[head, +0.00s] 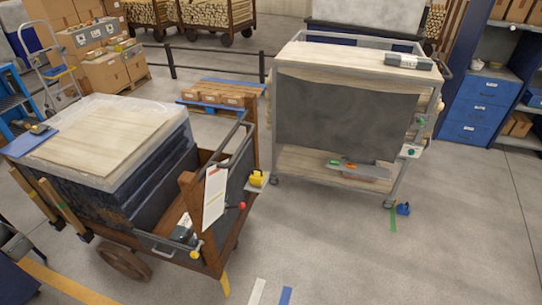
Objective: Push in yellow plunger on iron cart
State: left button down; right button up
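A brown, rust-coloured cart (188,205) with spoked wheels stands at the left front, and a grey metal cart (283,157) stands at the right. I cannot tell for sure which is the iron one. On the brown cart's near end, a small yellow knob (195,253) sticks out low down, beside a grey device. A yellow block-like part (257,179) sits on a small plate at its right corner, with a red knob (242,205) below. I cannot tell which yellow part is the plunger or how far in it is. Neither gripper is in view.
A white sheet (214,195) hangs on the brown cart's end. A blue object (403,208) lies on the floor by the grey cart. A pallet with boxes (226,92) stands behind.

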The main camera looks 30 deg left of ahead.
aim_at(194, 254)
jog(key=u, duration=1.75)
